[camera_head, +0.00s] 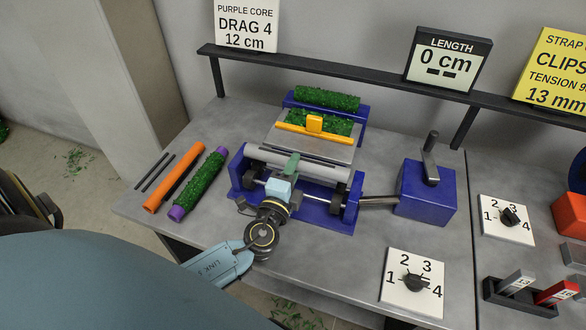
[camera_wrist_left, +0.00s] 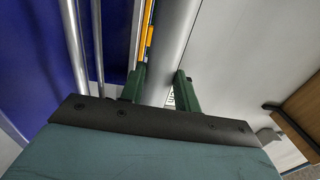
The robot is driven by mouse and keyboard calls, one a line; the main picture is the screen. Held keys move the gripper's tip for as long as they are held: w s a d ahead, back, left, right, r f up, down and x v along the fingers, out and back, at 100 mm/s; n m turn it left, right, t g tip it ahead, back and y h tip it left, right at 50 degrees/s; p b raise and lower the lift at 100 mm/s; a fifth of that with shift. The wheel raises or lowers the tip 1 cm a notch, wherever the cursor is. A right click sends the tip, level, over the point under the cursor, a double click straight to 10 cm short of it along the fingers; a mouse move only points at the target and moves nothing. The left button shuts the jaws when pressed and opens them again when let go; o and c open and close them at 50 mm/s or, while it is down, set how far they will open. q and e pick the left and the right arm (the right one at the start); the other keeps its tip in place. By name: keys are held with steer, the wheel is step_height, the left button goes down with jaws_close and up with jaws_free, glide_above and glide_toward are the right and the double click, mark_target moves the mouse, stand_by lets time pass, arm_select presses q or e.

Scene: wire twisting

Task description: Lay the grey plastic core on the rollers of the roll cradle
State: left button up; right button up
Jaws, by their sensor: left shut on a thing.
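In the left wrist view, the core (camera_wrist_left: 177,35) runs between the two green fingers of my left gripper (camera_wrist_left: 160,78). Metal rods (camera_wrist_left: 83,45) show beside it there, apart from the core in the picture. I cannot tell whether the core touches the rollers. My wrist hides part of the cradle's front. My right gripper is not in view.
Behind the core are a grey plate with an orange slider (camera_head: 314,124) and a green roll (camera_head: 327,98). A crank box (camera_head: 425,192) stands right. An orange tube (camera_head: 174,177), a green roll with purple ends (camera_head: 199,183) and dark rods lie left. A dial plate (camera_head: 412,283) is front right.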

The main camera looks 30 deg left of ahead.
arm_select(q)
steer(key=shift+b, duration=0.45)
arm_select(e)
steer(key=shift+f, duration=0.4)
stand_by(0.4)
